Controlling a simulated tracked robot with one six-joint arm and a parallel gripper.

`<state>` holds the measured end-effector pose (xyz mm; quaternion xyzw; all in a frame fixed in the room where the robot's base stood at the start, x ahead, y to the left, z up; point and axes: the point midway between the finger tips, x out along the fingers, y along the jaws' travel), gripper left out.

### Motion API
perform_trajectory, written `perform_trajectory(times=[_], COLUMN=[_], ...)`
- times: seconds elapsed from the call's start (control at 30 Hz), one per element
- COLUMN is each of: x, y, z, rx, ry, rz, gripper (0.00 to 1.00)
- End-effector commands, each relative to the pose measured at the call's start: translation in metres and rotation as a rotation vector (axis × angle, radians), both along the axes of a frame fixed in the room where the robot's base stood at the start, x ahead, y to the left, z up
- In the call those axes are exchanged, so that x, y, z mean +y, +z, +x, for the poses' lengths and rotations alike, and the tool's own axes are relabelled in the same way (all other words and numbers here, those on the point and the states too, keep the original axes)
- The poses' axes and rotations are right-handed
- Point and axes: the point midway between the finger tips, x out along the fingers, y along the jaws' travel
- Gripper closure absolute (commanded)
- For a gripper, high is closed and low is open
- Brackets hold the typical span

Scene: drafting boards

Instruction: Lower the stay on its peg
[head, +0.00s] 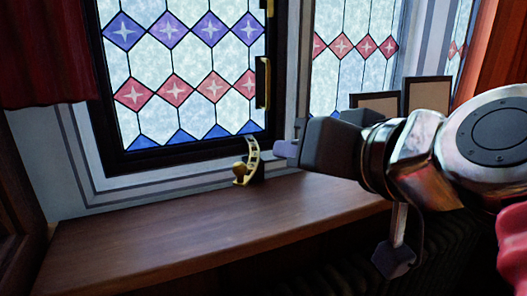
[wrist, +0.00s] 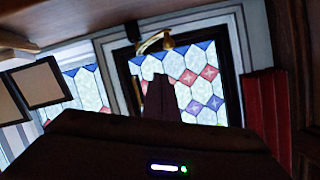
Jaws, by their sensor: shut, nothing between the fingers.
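The stay (head: 254,152) is a curved brass bar with holes, standing at the bottom right corner of the dark-framed window (head: 180,155). Its upper end is by the frame and its lower end is close to the sill. A round brass knob (head: 239,170) sits beside its lower part. I cannot make out the peg for certain, or whether the stay is seated on it. In the wrist view, which looks upside down, the stay (wrist: 150,42) arches beyond my fingers. My gripper (head: 284,149) is shut and empty, to the right of the stay and apart from it.
The wooden sill (head: 190,220) is broad and clear in front of the window. A brass handle (head: 262,83) is on the window's right side. Two dark-framed boards (head: 428,95) stand behind my arm. A red curtain (head: 45,60) hangs at left.

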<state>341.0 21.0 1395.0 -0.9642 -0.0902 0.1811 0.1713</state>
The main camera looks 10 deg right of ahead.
Motion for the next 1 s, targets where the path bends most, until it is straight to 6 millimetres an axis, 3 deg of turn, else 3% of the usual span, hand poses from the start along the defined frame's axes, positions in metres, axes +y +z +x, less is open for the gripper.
perform_trajectory(times=[0.43, 1.0], x=[-0.004, -0.004], y=[0.003, 0.004], z=[-0.018, -0.020], rx=[-0.001, 0.001], ry=[-0.001, -0.003], rz=[0.001, 0.016], gripper=[1.00, 1.00])
